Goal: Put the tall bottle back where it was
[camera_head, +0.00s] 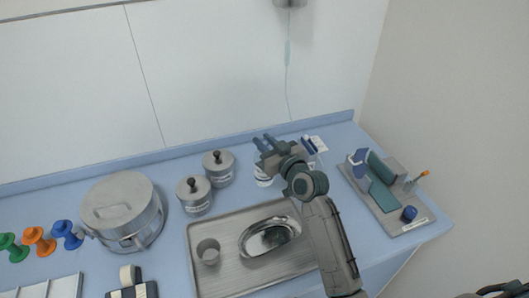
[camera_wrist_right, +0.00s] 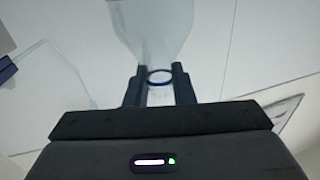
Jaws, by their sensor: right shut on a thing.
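My right gripper (camera_head: 265,142) is over the back of the counter. In the right wrist view its two fingers (camera_wrist_right: 160,78) are shut on the neck of a clear bottle (camera_wrist_right: 152,32), around a dark blue ring. The clear bottle also shows in the head view (camera_head: 262,178), partly hidden behind the gripper and close to the counter; I cannot tell whether it touches. A second clear bottle with a blue cap (camera_head: 308,146) stands to the right, partly behind my arm, and also shows in the wrist view (camera_wrist_right: 45,85).
Two lidded metal jars (camera_head: 195,198) stand left of the gripper. A metal tray (camera_head: 210,275) with a cup and an oval dish lies in front. A grey tray (camera_head: 392,222) with teal items is at right. A big metal pot (camera_head: 122,210) stands at left.

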